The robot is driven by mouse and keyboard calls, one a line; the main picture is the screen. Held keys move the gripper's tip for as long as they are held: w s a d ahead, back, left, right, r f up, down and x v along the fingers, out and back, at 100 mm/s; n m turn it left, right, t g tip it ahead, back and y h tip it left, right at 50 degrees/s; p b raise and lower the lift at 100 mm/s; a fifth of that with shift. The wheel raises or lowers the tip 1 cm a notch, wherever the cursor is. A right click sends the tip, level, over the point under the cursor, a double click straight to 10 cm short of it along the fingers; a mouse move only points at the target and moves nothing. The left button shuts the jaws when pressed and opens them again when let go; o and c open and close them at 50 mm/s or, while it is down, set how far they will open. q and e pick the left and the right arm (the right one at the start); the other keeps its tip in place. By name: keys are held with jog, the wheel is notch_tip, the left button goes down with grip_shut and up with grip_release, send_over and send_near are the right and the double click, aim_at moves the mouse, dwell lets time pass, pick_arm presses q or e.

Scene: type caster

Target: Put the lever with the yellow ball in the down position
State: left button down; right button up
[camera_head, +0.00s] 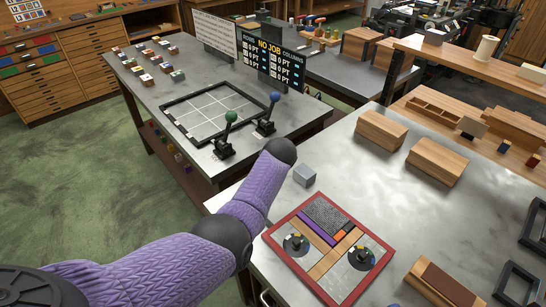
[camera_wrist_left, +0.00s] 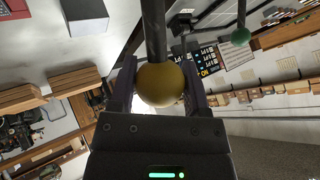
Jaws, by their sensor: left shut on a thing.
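In the left wrist view, the yellow ball (camera_wrist_left: 161,85) sits between the two fingers of my left gripper (camera_wrist_left: 161,90), which is shut on it. The lever's dark shaft (camera_wrist_left: 153,30) runs from the ball to the top edge of that view. The green-ball lever (camera_head: 231,117) and the blue-ball lever (camera_head: 275,97) stand on the front edge of the far metal table in the head view. The green ball also shows in the left wrist view (camera_wrist_left: 240,36). In the head view, the yellow-ball lever and my left gripper are hidden. My right gripper is not in view.
A black-framed grid (camera_head: 215,112) lies behind the levers, with a "NO JOB" sign (camera_head: 270,60) beyond it. On the near table are a small grey cube (camera_head: 304,175), a red-framed board (camera_head: 282,226) and wooden boxes (camera_head: 437,161). Green floor (camera_head: 90,160) lies left.

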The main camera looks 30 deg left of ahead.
pick_arm(q)
jog(key=c, duration=0.5)
grip_release()
jog(key=shift+f, duration=0.1)
jog(key=o, duration=0.4)
jog(key=shift+w, duration=0.1)
jog(key=shift+o, duration=0.2)
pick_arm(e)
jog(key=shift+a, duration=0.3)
pick_arm(q)
jog(key=shift+d+r+p, duration=0.15)
jog(key=shift+r+p, duration=0.1)
jog(key=shift+p, duration=0.1)
jog(key=p+v, duration=0.4)
jog(key=v, duration=0.5)
jog(key=shift+s+p, duration=0.3)
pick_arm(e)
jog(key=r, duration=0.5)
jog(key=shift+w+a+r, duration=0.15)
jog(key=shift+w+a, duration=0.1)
pick_arm(q)
jog(key=shift+s, duration=0.1)
